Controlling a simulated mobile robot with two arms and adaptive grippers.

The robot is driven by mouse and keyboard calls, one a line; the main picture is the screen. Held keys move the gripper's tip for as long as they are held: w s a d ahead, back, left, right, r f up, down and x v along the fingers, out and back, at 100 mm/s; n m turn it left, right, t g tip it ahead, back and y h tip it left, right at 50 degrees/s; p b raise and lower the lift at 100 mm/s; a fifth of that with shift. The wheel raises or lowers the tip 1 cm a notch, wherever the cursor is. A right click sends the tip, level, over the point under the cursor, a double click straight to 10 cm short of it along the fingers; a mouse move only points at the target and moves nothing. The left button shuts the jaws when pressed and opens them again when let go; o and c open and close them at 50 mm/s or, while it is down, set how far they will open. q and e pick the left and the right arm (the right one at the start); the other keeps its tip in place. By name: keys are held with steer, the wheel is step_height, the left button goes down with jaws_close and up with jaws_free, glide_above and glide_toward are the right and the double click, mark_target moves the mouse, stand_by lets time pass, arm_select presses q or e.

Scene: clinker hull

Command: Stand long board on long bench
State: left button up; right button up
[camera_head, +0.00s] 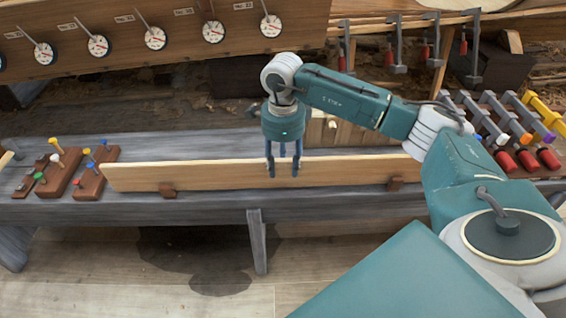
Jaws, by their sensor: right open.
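The long board (220,175) is a pale plank standing on its edge along the front of the long bench (110,214). I cannot tell whether the fingers touch the board. The board's right end is hidden behind my right arm. My left gripper is not in view.
Brown racks with coloured pegs (62,172) stand on the bench's left end. Clamps with red handles (520,158) lie at the right. A wooden hull with dials (155,38) rises behind the bench. The floor (110,270) in front is clear apart from a dark stain.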

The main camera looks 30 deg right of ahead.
steer(key=shift+r, duration=0.1)
step_height(320, 180, up, 12)
stand_by(0.4)
stand_by(0.4)
